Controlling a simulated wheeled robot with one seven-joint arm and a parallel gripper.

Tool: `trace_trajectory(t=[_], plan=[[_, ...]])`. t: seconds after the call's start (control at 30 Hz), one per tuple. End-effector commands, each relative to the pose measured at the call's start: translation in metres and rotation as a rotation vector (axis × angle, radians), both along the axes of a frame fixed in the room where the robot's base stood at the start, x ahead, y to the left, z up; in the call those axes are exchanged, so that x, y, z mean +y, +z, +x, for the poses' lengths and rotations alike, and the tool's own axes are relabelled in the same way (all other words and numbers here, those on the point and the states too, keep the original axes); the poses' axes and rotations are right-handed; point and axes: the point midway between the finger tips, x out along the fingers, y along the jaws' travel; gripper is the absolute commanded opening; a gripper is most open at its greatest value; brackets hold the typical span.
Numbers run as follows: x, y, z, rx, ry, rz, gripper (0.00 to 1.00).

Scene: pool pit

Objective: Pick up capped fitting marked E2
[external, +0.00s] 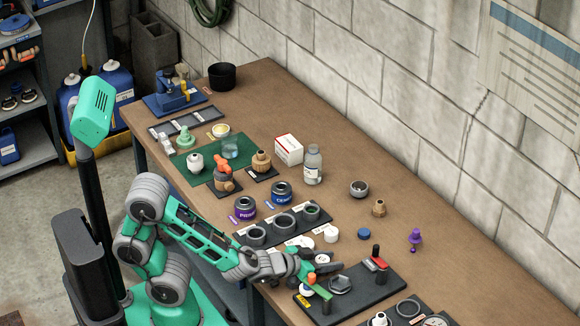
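I cannot read the mark E2 on anything, so I cannot tell which piece is the capped fitting. Several grey round fittings stand in a row on a black tray (270,243), among them a left one (256,236), a middle one (284,223) and a right one (311,212). White round pieces lie to the tray's right, one of them (331,234) clear of my arm. My gripper (317,268) reaches over the bench's front edge, right of the tray, close to another white piece (322,258). The gap between its fingers is too small to judge.
A dark board (372,289) with a green handle (320,292), hex piece (340,284) and red-topped valve (376,262) lies right of my gripper. Purple (244,208) and blue cans (282,193) stand behind the tray. The bench's back right (470,255) is mostly clear.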

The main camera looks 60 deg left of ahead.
Motion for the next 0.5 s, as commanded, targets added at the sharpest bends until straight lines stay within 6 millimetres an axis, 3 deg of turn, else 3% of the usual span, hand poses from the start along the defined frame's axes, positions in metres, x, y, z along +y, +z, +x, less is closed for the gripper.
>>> trace_trajectory(t=[0.3, 0.5], plan=[[0.0000, 0.0001, -0.0001, 0.000, 0.000, 0.000, 0.01], [0.0000, 0.0005, 0.0000, -0.001, 0.000, 0.000, 0.00]])
